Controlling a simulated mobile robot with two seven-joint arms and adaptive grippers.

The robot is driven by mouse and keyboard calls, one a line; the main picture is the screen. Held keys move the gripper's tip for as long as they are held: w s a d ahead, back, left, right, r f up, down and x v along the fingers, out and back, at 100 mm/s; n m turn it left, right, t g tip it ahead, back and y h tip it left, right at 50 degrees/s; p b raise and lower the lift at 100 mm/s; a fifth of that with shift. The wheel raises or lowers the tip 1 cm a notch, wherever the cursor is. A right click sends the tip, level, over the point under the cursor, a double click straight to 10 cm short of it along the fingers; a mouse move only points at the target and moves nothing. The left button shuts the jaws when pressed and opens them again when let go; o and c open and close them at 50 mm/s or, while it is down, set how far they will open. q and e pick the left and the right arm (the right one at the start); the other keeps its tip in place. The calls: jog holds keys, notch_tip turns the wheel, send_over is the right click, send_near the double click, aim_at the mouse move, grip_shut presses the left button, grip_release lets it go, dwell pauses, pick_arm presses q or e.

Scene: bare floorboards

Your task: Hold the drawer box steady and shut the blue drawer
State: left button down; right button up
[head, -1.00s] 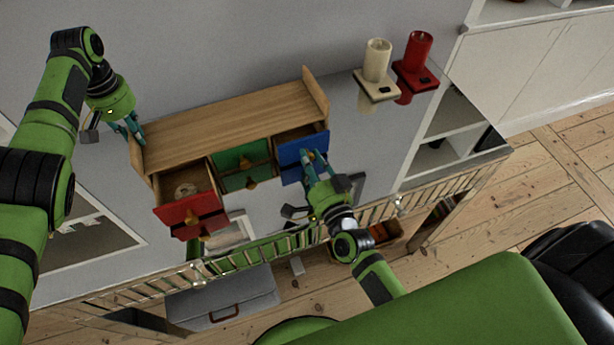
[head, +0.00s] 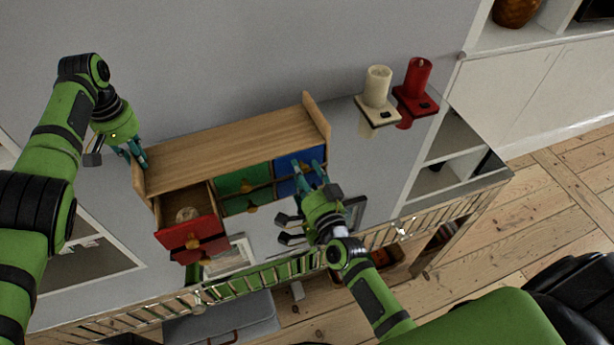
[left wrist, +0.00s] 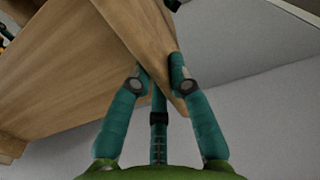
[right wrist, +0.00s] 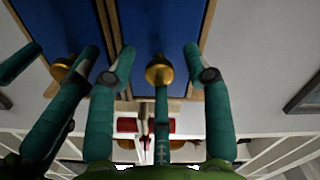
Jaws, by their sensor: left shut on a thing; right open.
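The wooden drawer box (head: 225,145) stands on the grey surface. My left gripper (head: 138,160) is shut on the raised left side panel of the box; the panel also shows between its fingers in the left wrist view (left wrist: 150,40). The blue drawer (head: 286,186) is at the box's right end and looks about flush with the front. My right gripper (head: 308,168) is open in front of it. In the right wrist view, its fingers (right wrist: 160,60) stand around a gold knob on the blue front (right wrist: 160,25); I cannot tell whether they touch it.
A red drawer (head: 188,232) is pulled out at the left, with a round object inside. A green drawer (head: 240,190) sits in the middle. A cream candle (head: 377,85) and a red candle (head: 418,78) stand right of the box. A picture frame (head: 228,255) lies in front.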

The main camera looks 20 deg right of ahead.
pick_arm(q)
jog(key=shift+d+f, duration=0.1)
jog(key=shift+d, duration=0.05)
pick_arm(e)
jog(key=s, duration=1.2)
jog(key=shift+d, duration=0.2)
pick_arm(q)
jog(key=c, duration=1.1)
grip_release()
